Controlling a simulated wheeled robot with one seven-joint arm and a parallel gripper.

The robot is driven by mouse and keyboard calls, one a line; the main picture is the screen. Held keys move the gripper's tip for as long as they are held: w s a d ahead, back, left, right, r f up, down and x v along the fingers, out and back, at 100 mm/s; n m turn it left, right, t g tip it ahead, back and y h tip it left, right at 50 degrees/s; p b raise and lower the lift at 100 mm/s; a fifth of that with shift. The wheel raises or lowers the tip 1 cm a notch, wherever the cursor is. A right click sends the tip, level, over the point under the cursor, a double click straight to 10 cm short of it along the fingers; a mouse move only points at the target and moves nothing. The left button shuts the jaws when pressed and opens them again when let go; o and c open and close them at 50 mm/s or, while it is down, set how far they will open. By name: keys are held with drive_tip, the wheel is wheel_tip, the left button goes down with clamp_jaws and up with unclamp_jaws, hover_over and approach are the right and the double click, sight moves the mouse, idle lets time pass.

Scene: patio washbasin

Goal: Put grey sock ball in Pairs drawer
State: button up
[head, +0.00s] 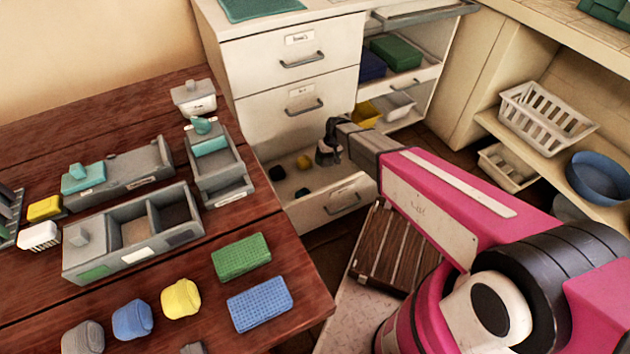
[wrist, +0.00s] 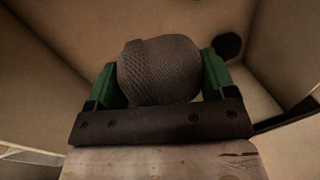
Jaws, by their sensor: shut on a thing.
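My gripper (head: 328,152) reaches down into the open lowest drawer (head: 318,213) of the white cabinet. In the wrist view my gripper (wrist: 159,85) is shut on a grey knitted sock ball (wrist: 158,70), held between two green fingers with drawer walls around it. In the head view the held ball is mostly hidden by the gripper. I cannot tell whether it touches the drawer floor. No label on this drawer is readable. Another grey ball (head: 82,337) lies on the table.
The wooden table (head: 225,300) at left carries blue (head: 132,319) and yellow (head: 181,298) balls, sponges and grey trays. Closed drawers (head: 295,100) stand above the open one. An open shelf with boxes (head: 397,52) is beside them. A wooden slatted thing (head: 388,255) lies below my arm.

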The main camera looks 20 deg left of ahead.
drive_tip(key=s+a+f+n, duration=0.1)
drive_tip(key=s+a+f, duration=0.25)
drive_tip(key=f, duration=0.25)
drive_tip(key=w+d+f, duration=0.4)
drive_tip(key=d, duration=0.1)
drive_tip(key=w+d+f, duration=0.3)
drive_tip(key=shift+d+f, duration=0.1)
drive_tip(key=shift+d, duration=0.15)
drive_tip(key=shift+w+d+x, duration=0.15)
drive_tip(key=shift+x, duration=0.85)
drive_tip(key=shift+w+d+x, duration=0.1)
drive_tip(key=shift+w+x, duration=0.05)
drive_tip(key=shift+x, duration=0.8)
drive_tip(key=shift+f, duration=0.25)
drive_tip(key=o, duration=0.9)
drive_tip(key=shift+c, duration=0.2)
drive_tip(key=shift+r, duration=0.1)
drive_tip(key=v, duration=1.2)
